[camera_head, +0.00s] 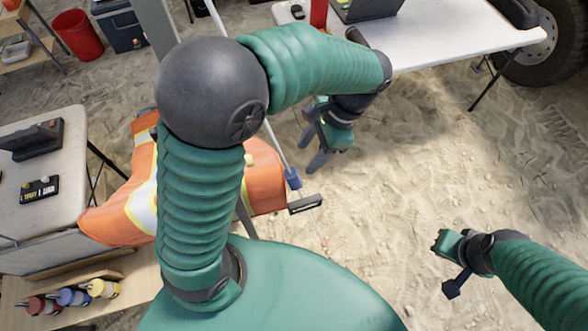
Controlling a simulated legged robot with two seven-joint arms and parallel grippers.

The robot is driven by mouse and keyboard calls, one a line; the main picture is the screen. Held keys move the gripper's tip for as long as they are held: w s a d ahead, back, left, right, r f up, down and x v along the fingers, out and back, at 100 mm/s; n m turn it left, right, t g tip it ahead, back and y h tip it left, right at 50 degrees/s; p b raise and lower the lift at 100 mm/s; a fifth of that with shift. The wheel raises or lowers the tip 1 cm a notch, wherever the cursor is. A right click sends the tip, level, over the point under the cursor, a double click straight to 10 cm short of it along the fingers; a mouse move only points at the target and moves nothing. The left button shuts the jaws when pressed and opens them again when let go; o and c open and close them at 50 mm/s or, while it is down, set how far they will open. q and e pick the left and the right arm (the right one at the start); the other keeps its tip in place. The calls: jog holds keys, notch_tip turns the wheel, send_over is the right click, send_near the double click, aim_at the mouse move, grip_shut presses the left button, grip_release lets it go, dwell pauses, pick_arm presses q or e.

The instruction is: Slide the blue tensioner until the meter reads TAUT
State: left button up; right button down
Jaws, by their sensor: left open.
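The blue tensioner (293,178) is a small blue sleeve low on a slanting white line beside the orange cloth. A dark block (305,204) with a pale marking sits just below it. I cannot tell whether this is the meter, and no reading is legible. My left gripper (312,148) is open, above and to the right of the tensioner. Its dark fingers point down and left, apparently empty and apart from the tensioner. My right gripper (446,266) hangs over bare sand at lower right, far from the tensioner; its opening is unclear.
An orange vest (115,212) with reflective bands hangs at left. A left table (70,150) holds dark devices; coloured bottles (72,297) lie on a shelf below. A white table (450,40) and a wheel (545,45) stand at the back. Sand at right is clear.

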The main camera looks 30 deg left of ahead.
aim_at(296, 171)
pick_arm(q)
jog(key=x, duration=0.3)
jog(key=w+x, duration=0.1)
jog(key=x, duration=0.3)
jog(key=w+x, duration=0.1)
jog(key=x, duration=0.3)
jog(key=shift+f+p, duration=0.3)
jog(key=shift+f, duration=0.25)
jog(key=shift+s+f, duration=0.1)
jog(key=shift+s, duration=0.55)
jog(key=shift+w+f, duration=0.1)
jog(key=shift+w, duration=0.25)
jog(key=c, duration=0.5)
jog(key=shift+c, duration=1.2)
jog(key=shift+s, duration=0.1)
grip_shut()
pick_arm(e)
jog(key=shift+w+r, duration=0.2)
jog(key=shift+w, duration=0.3)
pick_arm(q)
jog(key=shift+s, duration=0.1)
pick_arm(e)
jog(key=shift+d, duration=0.1)
jog(key=shift+r, duration=0.1)
